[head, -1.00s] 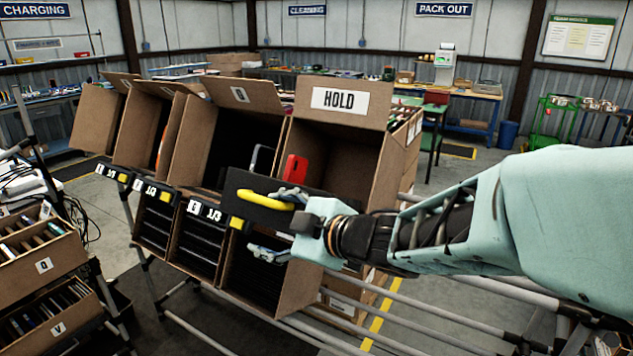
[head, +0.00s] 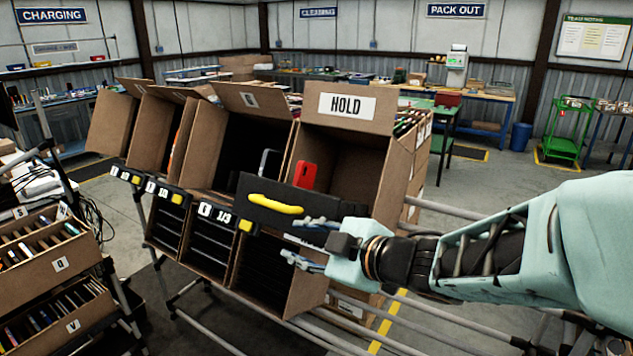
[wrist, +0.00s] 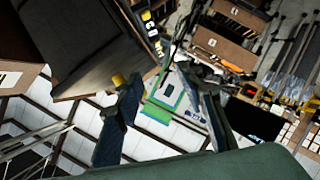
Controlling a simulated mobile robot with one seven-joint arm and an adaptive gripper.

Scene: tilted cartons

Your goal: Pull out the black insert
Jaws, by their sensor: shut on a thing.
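The black insert (head: 248,206) stands upright at the front of the carton marked HOLD, with a yellow handle (head: 274,203) across its face. My gripper (head: 293,238) is at the insert's lower right, just right of the handle, its two fingers one above the other. It is shut partway, on the insert as far as I can judge; the contact is unclear and a gap shows between the fingers. In the wrist view a yellow piece (wrist: 118,80), apparently the handle's end, shows at the left finger's tip.
More tilted cartons (head: 235,155) stand to the left. Parts bins (head: 45,285) are at lower left. Floor behind to the right is open.

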